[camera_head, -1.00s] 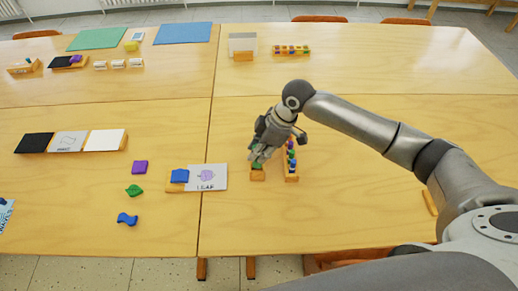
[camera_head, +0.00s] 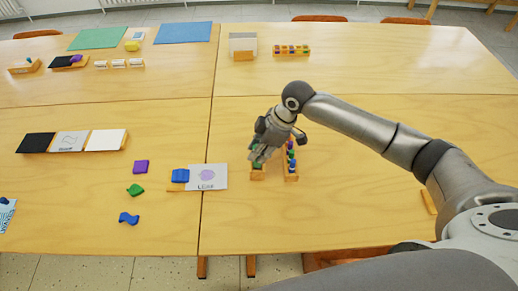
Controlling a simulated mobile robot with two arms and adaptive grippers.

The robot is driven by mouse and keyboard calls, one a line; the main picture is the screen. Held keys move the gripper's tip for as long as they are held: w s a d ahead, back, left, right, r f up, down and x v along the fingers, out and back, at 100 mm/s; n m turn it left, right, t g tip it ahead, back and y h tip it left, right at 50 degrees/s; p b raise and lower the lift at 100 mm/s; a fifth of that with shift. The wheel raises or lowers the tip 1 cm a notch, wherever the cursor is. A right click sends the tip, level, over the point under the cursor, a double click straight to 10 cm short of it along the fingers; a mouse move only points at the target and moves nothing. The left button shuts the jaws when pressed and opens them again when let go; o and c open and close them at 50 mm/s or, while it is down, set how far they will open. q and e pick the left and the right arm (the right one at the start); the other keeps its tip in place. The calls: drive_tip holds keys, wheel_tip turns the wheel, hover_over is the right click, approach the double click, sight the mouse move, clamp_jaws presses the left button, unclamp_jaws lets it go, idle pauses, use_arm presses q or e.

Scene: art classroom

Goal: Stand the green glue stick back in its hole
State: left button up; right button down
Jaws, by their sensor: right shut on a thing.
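My right gripper (camera_head: 259,160) reaches down over a narrow wooden holder (camera_head: 257,176) on the near right table. It is shut on a green thing, the green glue stick (camera_head: 257,166), of which only a little shows at the fingertips, just at the holder's near end. Whether the stick is in a hole or above it, I cannot tell. The fingers and wrist hide most of this holder. A second wooden holder (camera_head: 291,177) stands just to its right with several small coloured pieces in a row. My left gripper is not in view.
A card with a purple shape (camera_head: 208,177) and a blue block (camera_head: 180,175) lie left of the holders. Purple (camera_head: 140,167), green (camera_head: 135,190) and blue (camera_head: 128,218) pieces lie farther left. A block rack (camera_head: 292,50) stands at the back.

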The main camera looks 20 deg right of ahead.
drive_tip(key=shift+p, duration=0.4)
drive_tip(key=shift+f+p, duration=0.4)
drive_tip(key=shift+f, duration=1)
idle(2.5)
drive_tip(key=c, duration=1.2)
unclamp_jaws()
drive_tip(key=shift+o, duration=0.5)
drive_tip(key=shift+o, duration=0.8)
